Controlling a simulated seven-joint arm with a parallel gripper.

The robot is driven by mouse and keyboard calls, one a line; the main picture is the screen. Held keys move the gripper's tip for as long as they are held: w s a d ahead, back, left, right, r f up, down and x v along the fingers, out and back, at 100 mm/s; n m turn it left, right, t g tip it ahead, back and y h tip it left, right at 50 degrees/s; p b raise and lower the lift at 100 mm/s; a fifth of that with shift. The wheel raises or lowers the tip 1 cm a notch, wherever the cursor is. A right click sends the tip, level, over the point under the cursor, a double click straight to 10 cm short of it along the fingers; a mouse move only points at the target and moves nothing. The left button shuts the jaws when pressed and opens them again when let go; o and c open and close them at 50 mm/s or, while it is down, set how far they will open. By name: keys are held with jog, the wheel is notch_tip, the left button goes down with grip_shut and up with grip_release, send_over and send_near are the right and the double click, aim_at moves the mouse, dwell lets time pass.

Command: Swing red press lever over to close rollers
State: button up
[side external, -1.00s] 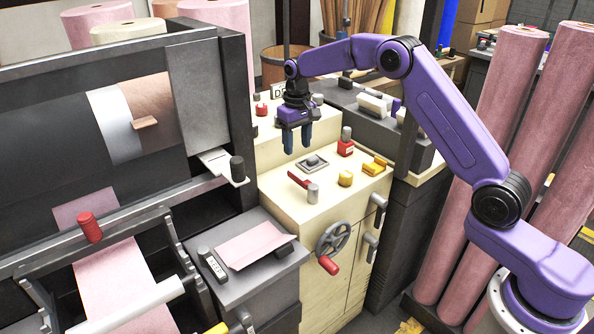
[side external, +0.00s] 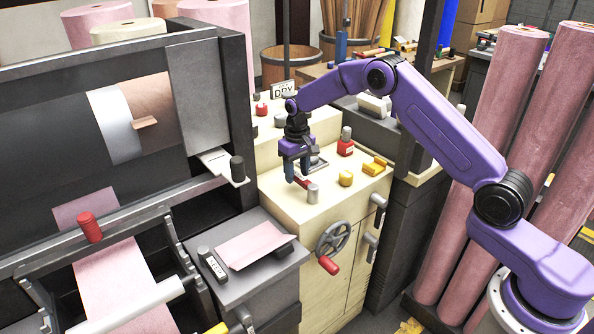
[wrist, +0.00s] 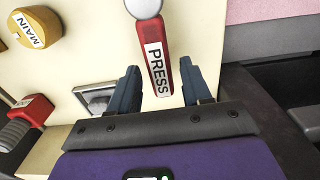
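The red press lever (wrist: 156,60), labelled PRESS, lies on the cream cabinet top with a grey pivot knob (wrist: 143,6) at one end. In the side view its red arm (side external: 303,184) is partly hidden behind my gripper, beside the grey knob (side external: 313,193). My gripper (side external: 297,175) is open and points down over the lever's free end. In the wrist view the lever's labelled end reaches between the two blue fingers of my gripper (wrist: 162,88), with a gap on each side. Whether the fingertips are level with the lever is hard to tell.
A yellow MAIN knob (wrist: 34,28), a red switch (side external: 346,146) and a yellow block (side external: 374,165) stand on the cabinet top (side external: 340,200). A handwheel (side external: 332,239) sits on its front. The roller machine (side external: 90,215) with pink felt is at left.

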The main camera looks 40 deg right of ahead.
grip_shut()
jog(key=shift+a, duration=0.15)
jog(key=n, duration=0.1)
jog(key=a+n, duration=0.1)
jog(key=shift+s+a+n, duration=0.1)
jog(key=shift+a+n, duration=0.15)
jog(key=shift+n, duration=0.15)
jog(key=a+n, duration=0.1)
jog(key=s+a+n, duration=0.1)
jog(key=n, duration=0.1)
jog(key=shift+n, duration=0.3)
jog(key=a+n, duration=0.1)
jog(key=s+n, duration=0.1)
jog(key=n, duration=0.1)
jog(key=shift+s+a+n, duration=0.15)
jog(key=shift+a+n, duration=0.15)
jog(key=shift+a, duration=0.05)
jog(key=shift+s+a+n, duration=0.3)
jog(key=shift+s+n, duration=0.15)
jog(key=shift+n, duration=0.4)
jog(key=shift+s+a+n, duration=0.25)
jog(key=shift+s+n, duration=0.2)
jog(key=shift+n, duration=0.4)
